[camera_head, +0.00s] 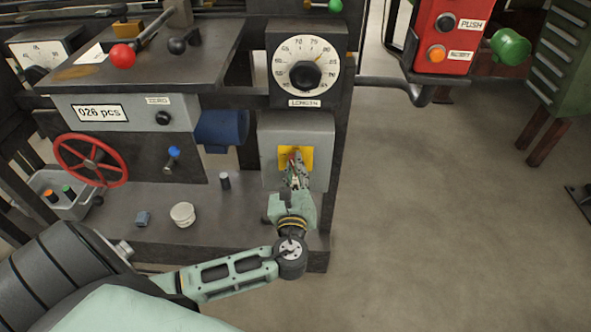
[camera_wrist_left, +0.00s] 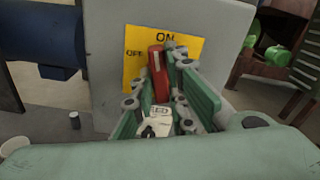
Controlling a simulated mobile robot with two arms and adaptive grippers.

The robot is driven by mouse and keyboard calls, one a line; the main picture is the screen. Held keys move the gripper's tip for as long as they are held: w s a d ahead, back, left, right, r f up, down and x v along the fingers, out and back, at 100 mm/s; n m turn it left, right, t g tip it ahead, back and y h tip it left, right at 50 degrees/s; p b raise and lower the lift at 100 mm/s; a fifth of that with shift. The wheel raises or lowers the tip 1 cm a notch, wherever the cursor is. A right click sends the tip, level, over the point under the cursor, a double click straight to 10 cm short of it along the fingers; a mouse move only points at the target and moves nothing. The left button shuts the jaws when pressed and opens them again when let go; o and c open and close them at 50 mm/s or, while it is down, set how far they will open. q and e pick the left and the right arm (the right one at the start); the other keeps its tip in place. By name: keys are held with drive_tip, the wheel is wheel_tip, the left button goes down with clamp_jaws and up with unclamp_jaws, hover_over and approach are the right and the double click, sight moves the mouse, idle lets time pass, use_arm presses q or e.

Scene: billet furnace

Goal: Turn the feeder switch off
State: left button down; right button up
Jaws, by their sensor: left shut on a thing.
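The feeder switch is a red lever (camera_wrist_left: 157,74) on a yellow plate (camera_wrist_left: 188,50) marked ON at the top and OFF at the left. The plate is on a grey box (camera_head: 268,143) below the length dial. In the wrist view the lever stands nearly upright, its top by the ON label. My left gripper (camera_wrist_left: 162,88) has its fingers around the lever and is shut on it. In the head view the left gripper (camera_head: 297,172) covers most of the lever. My right gripper does not show.
The length dial (camera_head: 306,68) sits above the switch box. A blue motor (camera_head: 221,128) is left of the box. A white cup (camera_head: 182,214) and a small dark cylinder (camera_head: 225,181) stand on the metal base. A red push-button box (camera_head: 447,38) is at upper right. The floor at right is clear.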

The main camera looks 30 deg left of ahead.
use_arm(q)
drive_tip(key=shift+s+f+n, duration=0.1)
drive_tip(key=shift+f+n, duration=0.05)
drive_tip(key=shift+n, duration=0.25)
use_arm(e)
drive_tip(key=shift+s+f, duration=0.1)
use_arm(q)
drive_tip(key=n+b, duration=0.6)
drive_tip(key=n, duration=0.8)
drive_tip(key=shift+d, duration=0.2)
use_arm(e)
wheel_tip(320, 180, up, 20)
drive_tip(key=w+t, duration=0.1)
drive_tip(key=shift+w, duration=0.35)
use_arm(q)
drive_tip(key=c, duration=2)
unclamp_jaws()
drive_tip(key=shift+o, duration=1.3)
drive_tip(key=shift+r, duration=0.2)
